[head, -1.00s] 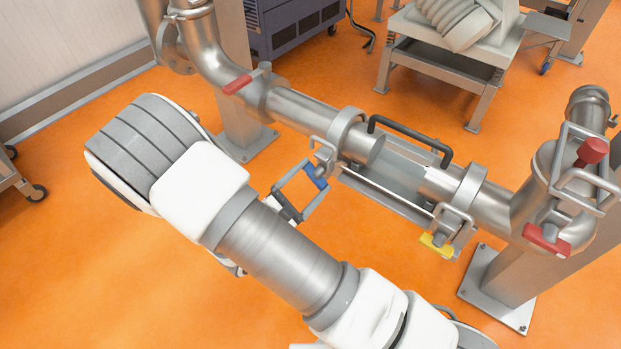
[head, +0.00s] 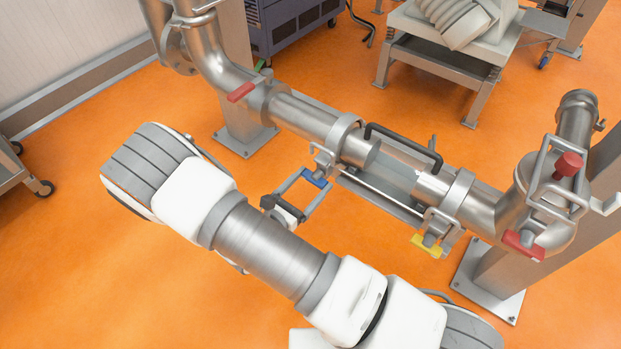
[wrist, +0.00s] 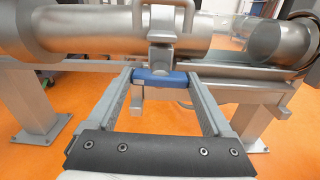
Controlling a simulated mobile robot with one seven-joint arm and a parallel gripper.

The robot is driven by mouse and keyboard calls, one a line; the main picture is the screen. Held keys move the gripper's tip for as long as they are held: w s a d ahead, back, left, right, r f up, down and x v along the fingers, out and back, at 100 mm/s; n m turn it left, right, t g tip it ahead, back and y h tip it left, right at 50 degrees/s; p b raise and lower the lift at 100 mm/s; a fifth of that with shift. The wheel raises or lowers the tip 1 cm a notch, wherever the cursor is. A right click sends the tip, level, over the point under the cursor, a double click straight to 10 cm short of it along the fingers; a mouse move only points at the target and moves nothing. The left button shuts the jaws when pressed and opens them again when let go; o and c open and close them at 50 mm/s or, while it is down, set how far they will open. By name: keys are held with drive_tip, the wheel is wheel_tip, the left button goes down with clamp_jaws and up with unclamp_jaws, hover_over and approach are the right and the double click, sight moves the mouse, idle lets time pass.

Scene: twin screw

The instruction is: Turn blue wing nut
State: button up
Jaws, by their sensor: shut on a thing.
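The blue wing nut (head: 316,178) hangs under the left clamp (head: 342,134) on the steel pipe. It also shows in the wrist view (wrist: 160,79), lying crosswise between the tips of my gripper's two fingers. My gripper (head: 314,182) reaches it from the lower left in the head view and is shut on it, one finger at each end. In the wrist view my gripper (wrist: 160,80) has its fingers pointing straight ahead at the nut, just below the pipe. The nut's stem runs up into the clamp.
A yellow wing nut (head: 427,245) hangs on the right clamp. Red handles (head: 241,92) and (head: 524,245) sit on the pipe ends. A black bar handle (head: 404,138) arches over the open pipe section. Steel posts stand on the orange floor, which is clear at lower left.

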drive_tip(key=shift+n, duration=0.3)
drive_tip(key=o, duration=1.1)
drive_tip(key=shift+o, duration=0.2)
drive_tip(key=shift+s, duration=0.1)
drive_tip(key=p+v, duration=0.2)
drive_tip(key=v, duration=1.5)
drive_tip(key=shift+p, duration=0.3)
drive_tip(key=shift+s+a, duration=0.1)
drive_tip(key=shift+a, duration=0.05)
